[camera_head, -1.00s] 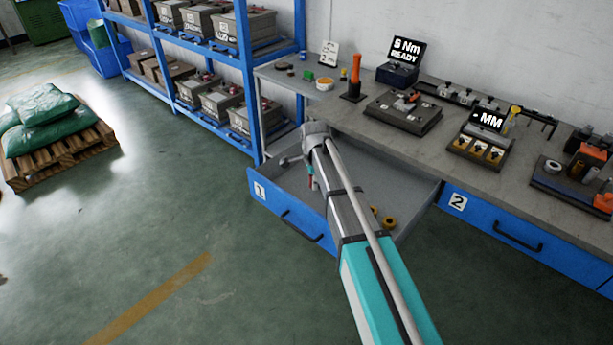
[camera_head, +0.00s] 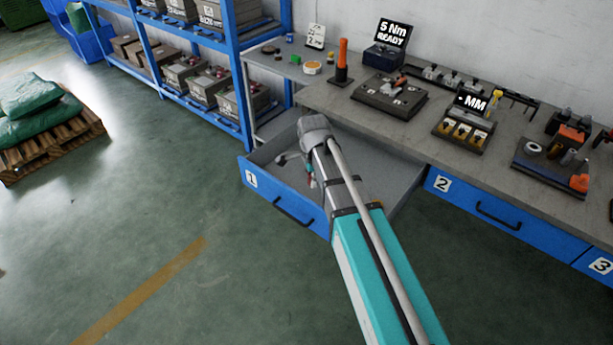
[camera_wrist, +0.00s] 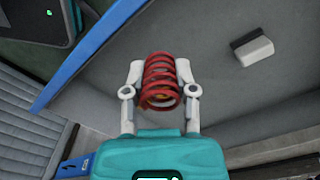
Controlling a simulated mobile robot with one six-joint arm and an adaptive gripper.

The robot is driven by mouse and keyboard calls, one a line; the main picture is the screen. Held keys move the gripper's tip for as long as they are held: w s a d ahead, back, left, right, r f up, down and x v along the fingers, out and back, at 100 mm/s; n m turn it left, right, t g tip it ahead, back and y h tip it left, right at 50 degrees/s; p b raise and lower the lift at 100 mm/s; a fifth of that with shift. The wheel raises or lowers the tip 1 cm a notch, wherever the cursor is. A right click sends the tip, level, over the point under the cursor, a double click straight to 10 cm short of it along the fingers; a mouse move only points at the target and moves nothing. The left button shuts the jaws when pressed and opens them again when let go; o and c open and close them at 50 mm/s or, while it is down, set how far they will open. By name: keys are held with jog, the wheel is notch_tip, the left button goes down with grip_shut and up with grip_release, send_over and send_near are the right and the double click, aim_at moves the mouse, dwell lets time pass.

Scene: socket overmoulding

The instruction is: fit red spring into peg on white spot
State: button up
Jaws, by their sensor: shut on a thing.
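The red spring (camera_wrist: 160,80) is a coil held between the two white fingers of my gripper (camera_wrist: 160,76) in the wrist view. The fingers are shut on its sides. The gripper is over the open drawer 1 (camera_head: 400,180); the arm hides much of the drawer's inside in the head view. An orange upright peg (camera_head: 342,55) stands on a black base on the bench.
A pale block (camera_wrist: 252,51) lies in the drawer. The bench (camera_head: 420,125) carries a torque display (camera_head: 391,35), a fixture plate (camera_head: 390,96), an "MM" gauge (camera_head: 470,120) and a tool tray (camera_head: 550,170). A blue shelf (camera_head: 245,80) stands close on the left.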

dwell(0.4)
notch_tip(320, 180, up, 9)
jog(key=p, duration=0.9)
jog(key=shift+s, duration=0.1)
